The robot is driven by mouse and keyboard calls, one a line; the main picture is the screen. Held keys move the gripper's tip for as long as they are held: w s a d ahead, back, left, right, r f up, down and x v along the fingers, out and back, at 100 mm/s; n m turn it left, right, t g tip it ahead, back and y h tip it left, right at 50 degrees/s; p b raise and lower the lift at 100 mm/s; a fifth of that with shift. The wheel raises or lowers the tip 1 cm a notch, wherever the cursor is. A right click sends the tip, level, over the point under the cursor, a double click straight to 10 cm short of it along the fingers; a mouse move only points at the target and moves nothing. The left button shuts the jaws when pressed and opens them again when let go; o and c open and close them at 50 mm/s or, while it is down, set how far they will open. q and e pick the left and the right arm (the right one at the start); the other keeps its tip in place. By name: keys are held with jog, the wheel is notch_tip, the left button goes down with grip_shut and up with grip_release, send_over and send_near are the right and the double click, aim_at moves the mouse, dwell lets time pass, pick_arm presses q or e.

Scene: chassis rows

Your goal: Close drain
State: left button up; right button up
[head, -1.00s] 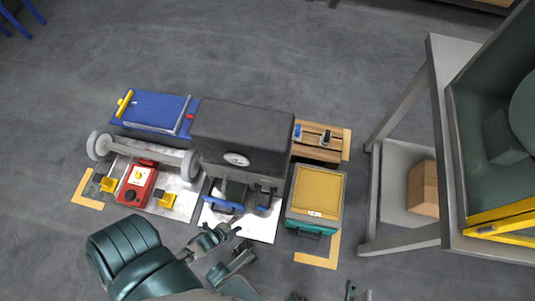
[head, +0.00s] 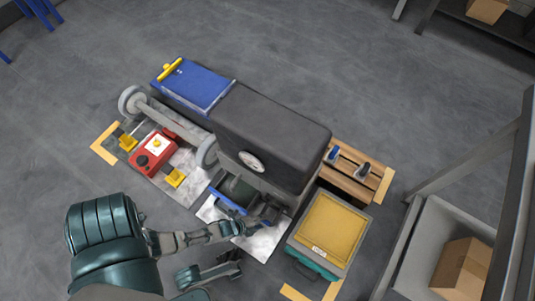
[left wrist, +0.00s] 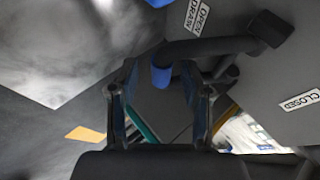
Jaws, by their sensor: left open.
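The dark chassis block (head: 270,130) stands in the middle of the head view. On its grey panel, the left wrist view shows a dark drain lever (left wrist: 215,46) with a blue end (left wrist: 161,77). The lever lies close to the "OPEN DRAIN" label (left wrist: 197,16). A "CLOSED" label (left wrist: 300,101) sits lower right on the panel. My left gripper (left wrist: 160,95) is open, with its fingers on either side of the blue end in the picture; contact cannot be told. In the head view my left gripper (head: 256,225) is low beside the chassis.
A red box (head: 153,153) and an axle with wheels (head: 170,125) are left of the gripper. A yellow-topped teal case (head: 329,233) stands close on the right, near a wooden block (head: 355,172). A grey rack (head: 440,235) stands farther right. Open floor lies behind.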

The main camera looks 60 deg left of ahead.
pick_arm(q)
jog(key=shift+w, duration=0.15)
jog(key=shift+c, duration=0.5)
grip_shut()
